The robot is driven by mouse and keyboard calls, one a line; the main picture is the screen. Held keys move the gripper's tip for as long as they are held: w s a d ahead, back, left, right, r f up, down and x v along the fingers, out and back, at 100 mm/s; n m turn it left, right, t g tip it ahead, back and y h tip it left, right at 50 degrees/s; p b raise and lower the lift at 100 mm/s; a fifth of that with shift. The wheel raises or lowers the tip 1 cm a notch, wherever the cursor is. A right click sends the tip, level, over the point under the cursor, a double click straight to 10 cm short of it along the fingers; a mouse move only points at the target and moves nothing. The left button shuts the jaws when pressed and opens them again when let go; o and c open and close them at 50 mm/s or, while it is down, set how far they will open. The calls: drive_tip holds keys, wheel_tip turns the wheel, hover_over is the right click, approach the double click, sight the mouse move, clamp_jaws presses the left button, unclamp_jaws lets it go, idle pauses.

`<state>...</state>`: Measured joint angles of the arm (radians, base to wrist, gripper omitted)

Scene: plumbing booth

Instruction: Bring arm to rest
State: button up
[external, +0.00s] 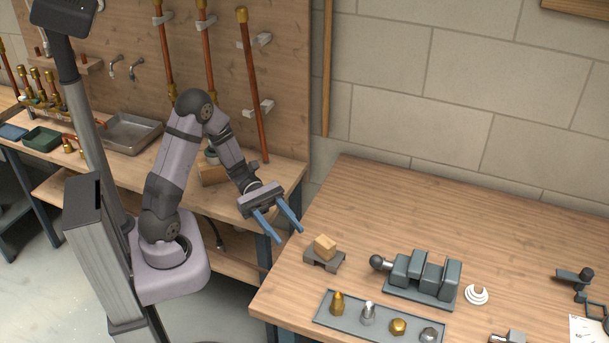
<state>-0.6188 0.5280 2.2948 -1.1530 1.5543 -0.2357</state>
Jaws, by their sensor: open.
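My gripper (277,224) is at the end of my arm, left of the front wooden table's left edge. Its two long blue fingers point down and to the right. They stand apart, with nothing between them. My arm is bent, with its elbow raised and its forearm sloping down to the right. The gripper appears clear of the objects on the table.
The front table (340,215) holds a wooden block on a dark stand (322,258), a grey vise (422,278) and a grey tray (347,325) with several fittings. Copper pipes (252,90) rise along a wooden panel behind. The table's back middle is clear.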

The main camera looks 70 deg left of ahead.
drive_tip(key=s+f+m+g+y+p, duration=0.1)
drive_tip(key=s+m+g+y+p, duration=0.5)
drive_tip(key=s+m+y, duration=0.45)
drive_tip(key=w+a+r+m+t+y+p, duration=0.2)
drive_tip(key=a+m+y, duration=0.3)
drive_tip(key=m, duration=0.4)
drive_tip(key=shift+a+r+p, duration=0.15)
drive_tip(key=shift+a+p, duration=0.25)
drive_tip(key=shift+a, duration=0.25)
drive_tip(key=shift+m+y, duration=0.25)
